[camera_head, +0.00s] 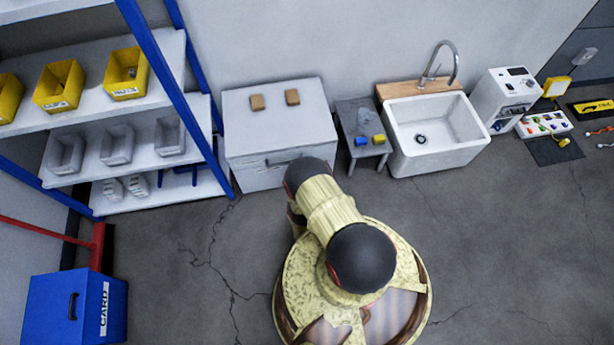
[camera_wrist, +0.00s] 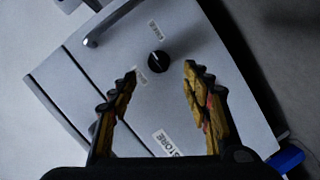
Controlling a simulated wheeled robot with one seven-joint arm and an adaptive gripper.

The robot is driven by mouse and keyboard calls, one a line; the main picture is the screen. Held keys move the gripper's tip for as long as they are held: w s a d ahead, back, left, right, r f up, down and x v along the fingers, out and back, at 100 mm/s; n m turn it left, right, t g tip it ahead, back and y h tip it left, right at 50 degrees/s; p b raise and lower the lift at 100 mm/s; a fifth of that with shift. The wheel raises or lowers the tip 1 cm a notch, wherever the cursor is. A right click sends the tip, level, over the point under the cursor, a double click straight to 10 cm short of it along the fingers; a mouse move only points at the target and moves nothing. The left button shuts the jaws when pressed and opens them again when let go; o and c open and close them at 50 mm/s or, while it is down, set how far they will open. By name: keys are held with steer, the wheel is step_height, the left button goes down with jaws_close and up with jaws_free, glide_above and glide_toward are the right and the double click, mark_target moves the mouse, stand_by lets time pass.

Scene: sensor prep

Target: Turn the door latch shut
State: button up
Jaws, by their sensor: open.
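The door latch is a round black knob (camera_wrist: 158,62) on the pale grey cabinet door (camera_wrist: 205,100) in the wrist view. It has a small white mark on its face. Small labels sit above it and below left of it, too blurred to read surely. My gripper (camera_wrist: 160,71) is open, its two fingers apart and empty. The fingertips lie either side of the knob and slightly below it in the picture; I cannot tell the remaining distance in depth. In the head view the cabinet (camera_head: 265,145) stands against the wall, and my arm hides part of its front and the latch.
A bar handle (camera_wrist: 104,24) is on the door, up and left of the knob. A "STORE" label (camera_wrist: 167,143) is lower down. A shelf rack (camera_head: 185,95) stands left of the cabinet and a small grey table (camera_head: 362,115) right of it. A white sink (camera_head: 435,125) is farther right.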

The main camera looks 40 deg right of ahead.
steer(key=b+x, duration=0.2)
steer(key=x, duration=0.5)
steer(key=shift+w+d+r, duration=0.1)
steer(key=shift+w+d, duration=0.05)
steer(key=shift+c, duration=0.2)
steer(key=c, duration=1.1)
steer(key=shift+f+n+h, duration=0.15)
steer(key=shift+n+h, duration=0.3)
steer(key=shift+n, duration=0.75)
steer(key=shift+f+n+h, duration=0.1)
steer(key=shift+n+h, duration=0.35)
steer(key=shift+n, duration=0.75)
steer(key=o, duration=1.1)
